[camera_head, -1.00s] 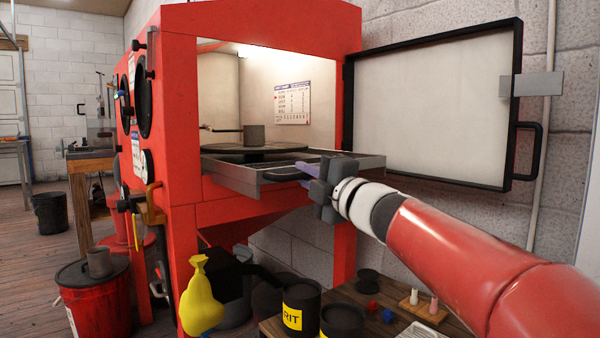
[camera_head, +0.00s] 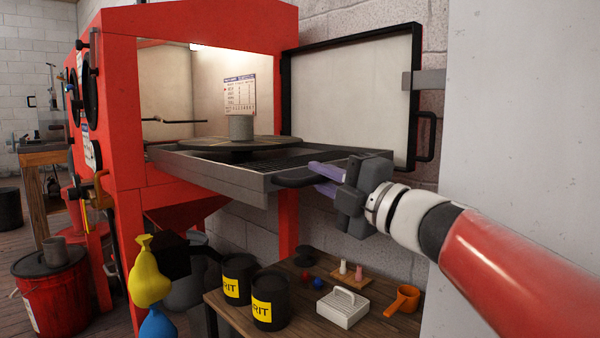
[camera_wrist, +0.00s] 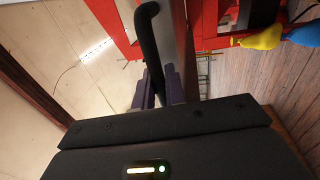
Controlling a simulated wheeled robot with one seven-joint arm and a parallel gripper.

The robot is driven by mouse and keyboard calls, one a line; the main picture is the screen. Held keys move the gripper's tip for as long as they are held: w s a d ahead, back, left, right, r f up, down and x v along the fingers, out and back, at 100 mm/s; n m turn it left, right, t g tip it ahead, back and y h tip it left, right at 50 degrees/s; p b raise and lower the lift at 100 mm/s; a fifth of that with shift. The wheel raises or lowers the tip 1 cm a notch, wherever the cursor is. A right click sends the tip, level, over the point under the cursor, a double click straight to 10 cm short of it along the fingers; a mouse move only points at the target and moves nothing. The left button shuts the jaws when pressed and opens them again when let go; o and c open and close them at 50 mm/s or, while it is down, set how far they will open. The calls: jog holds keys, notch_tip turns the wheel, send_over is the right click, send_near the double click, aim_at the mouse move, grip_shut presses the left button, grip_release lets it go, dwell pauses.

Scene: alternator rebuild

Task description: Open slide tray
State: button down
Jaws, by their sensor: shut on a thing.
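The slide tray (camera_head: 222,178) is a grey metal tray that sticks out of the front of the red blast cabinet (camera_head: 118,100). It carries a round dark turntable (camera_head: 205,142) with a grey cylinder (camera_head: 241,128) on it. A dark bar handle (camera_head: 300,178) is on the tray's front. My gripper (camera_head: 322,178) is shut on this handle, coming from the right. In the wrist view the black handle (camera_wrist: 148,45) runs down between my purple fingers (camera_wrist: 160,88). The fingertips are partly hidden by the handle.
The cabinet door (camera_head: 350,95) stands open on the right. Below is a wooden bench (camera_head: 290,322) with black grit tins (camera_head: 238,280), a white block (camera_head: 342,308) and an orange scoop (camera_head: 403,300). Yellow (camera_head: 150,275) and blue bags hang low at left. A pale wall (camera_head: 525,110) is at right.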

jog(key=shift+r+v, duration=0.15)
jog(key=shift+v, duration=0.75)
jog(key=shift+r+v, duration=0.2)
jog(key=shift+v, duration=0.65)
jog(key=shift+d, duration=0.1)
jog(key=c, duration=1.8)
grip_release()
jog(key=v, duration=0.8)
